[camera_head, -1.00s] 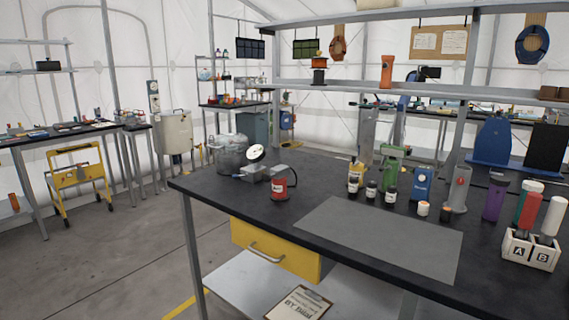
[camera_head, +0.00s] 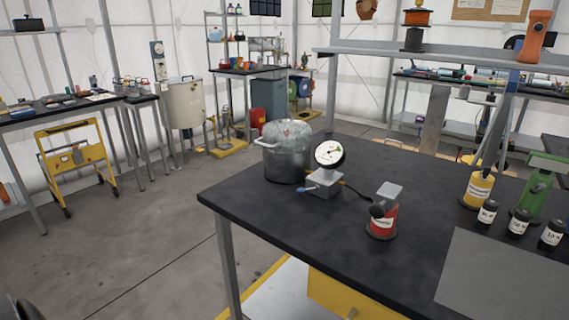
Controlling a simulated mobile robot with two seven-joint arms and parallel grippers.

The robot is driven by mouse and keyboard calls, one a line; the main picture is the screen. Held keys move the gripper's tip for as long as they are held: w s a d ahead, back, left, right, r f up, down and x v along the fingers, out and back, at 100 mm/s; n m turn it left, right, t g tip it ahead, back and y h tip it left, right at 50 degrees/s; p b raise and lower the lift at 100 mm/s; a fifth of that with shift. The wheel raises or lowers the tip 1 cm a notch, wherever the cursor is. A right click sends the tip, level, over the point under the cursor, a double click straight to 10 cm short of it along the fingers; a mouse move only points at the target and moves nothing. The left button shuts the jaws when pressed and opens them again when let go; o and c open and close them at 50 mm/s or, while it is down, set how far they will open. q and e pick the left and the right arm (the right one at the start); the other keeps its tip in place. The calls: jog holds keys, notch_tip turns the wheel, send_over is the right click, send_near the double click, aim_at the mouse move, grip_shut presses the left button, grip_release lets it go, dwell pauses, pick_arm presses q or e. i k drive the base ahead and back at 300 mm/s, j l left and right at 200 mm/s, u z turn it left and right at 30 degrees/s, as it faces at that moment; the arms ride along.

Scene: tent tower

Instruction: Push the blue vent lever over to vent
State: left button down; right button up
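A small blue lever (camera_head: 307,189) sticks out to the left, low on a grey metal block (camera_head: 324,183). A round white dial gauge (camera_head: 329,153) stands tilted on this block. The block sits on the black bench top, just right of a dented metal pot (camera_head: 287,150) with a clear, domed top. A dark hose or cable runs from the block's right side toward a red canister (camera_head: 383,218). Any marking for vent is too small to read. Neither gripper shows; only a dark edge, perhaps part of my arm, shows at the bottom left.
The black bench (camera_head: 270,216) has clear room in front of the block. A yellow bottle (camera_head: 478,187), a green tool (camera_head: 538,192) and several small dark bottles stand to the right by a grey mat (camera_head: 500,275). Open floor lies left of the bench.

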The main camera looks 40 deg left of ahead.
aim_at(300, 190)
jog(key=i+j, duration=0.1)
jog(key=j, duration=0.3)
jog(key=i+j, duration=0.15)
jog(key=j, duration=0.25)
jog(key=i+j, duration=0.1)
jog(key=j, duration=0.3)
jog(key=i+j, duration=0.1)
jog(key=j, duration=0.3)
jog(key=i+j, duration=0.15)
jog(key=j, duration=0.25)
jog(key=i+j, duration=0.1)
jog(key=j, duration=0.3)
jog(key=i+j, duration=0.1)
jog(key=j, duration=0.3)
jog(key=i+z, duration=0.05)
